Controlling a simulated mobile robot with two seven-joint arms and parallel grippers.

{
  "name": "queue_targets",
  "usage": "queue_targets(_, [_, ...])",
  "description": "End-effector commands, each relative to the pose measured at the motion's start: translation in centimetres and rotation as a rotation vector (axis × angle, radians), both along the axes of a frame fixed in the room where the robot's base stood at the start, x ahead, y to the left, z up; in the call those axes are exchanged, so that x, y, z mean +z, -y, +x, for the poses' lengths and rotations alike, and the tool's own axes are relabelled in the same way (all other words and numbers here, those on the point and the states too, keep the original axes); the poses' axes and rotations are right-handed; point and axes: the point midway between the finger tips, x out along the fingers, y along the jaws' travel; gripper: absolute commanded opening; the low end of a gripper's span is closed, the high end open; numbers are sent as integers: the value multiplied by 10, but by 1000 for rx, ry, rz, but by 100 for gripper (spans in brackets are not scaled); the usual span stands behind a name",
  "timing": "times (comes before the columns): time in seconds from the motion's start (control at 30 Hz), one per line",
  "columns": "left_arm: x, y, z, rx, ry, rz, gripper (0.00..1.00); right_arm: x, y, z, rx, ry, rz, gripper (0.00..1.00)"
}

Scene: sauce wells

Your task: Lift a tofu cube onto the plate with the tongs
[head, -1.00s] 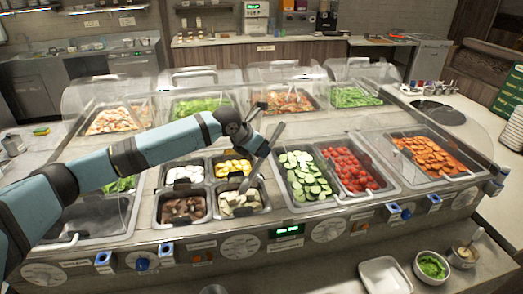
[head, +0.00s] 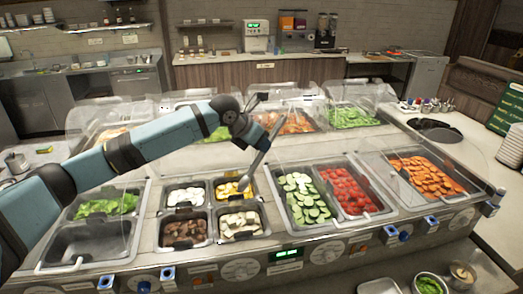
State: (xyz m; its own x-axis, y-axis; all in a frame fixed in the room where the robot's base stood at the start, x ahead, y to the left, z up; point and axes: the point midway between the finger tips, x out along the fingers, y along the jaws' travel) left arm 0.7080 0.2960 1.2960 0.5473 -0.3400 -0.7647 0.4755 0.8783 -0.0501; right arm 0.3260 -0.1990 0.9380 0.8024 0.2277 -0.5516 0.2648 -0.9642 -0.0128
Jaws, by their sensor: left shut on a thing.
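My left gripper (head: 262,134) is shut on the metal tongs (head: 262,157), which slant down to the left. Their lower tips are in front of the yellow-food pan (head: 231,199), behind the tofu pan (head: 260,223) in the picture. Pale tofu cubes (head: 240,222) lie in that pan. I cannot tell whether a cube is between the tips. A white rectangular plate (head: 378,287) shows at the bottom edge, partly cut off. My right gripper is not in view.
Pans of cucumber (head: 308,199) and tomatoes (head: 345,190) sit right of the tongs. Clear guards (head: 450,170) stand over parts of the bar. A bowl of greens (head: 428,285) and a sauce cup (head: 462,275) are near the plate.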

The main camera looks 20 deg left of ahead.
Motion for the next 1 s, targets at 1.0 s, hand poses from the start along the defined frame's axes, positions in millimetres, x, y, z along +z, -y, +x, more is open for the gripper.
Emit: queue_targets(1.0, [-34,20,-43,102,-2,0,26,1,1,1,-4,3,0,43])
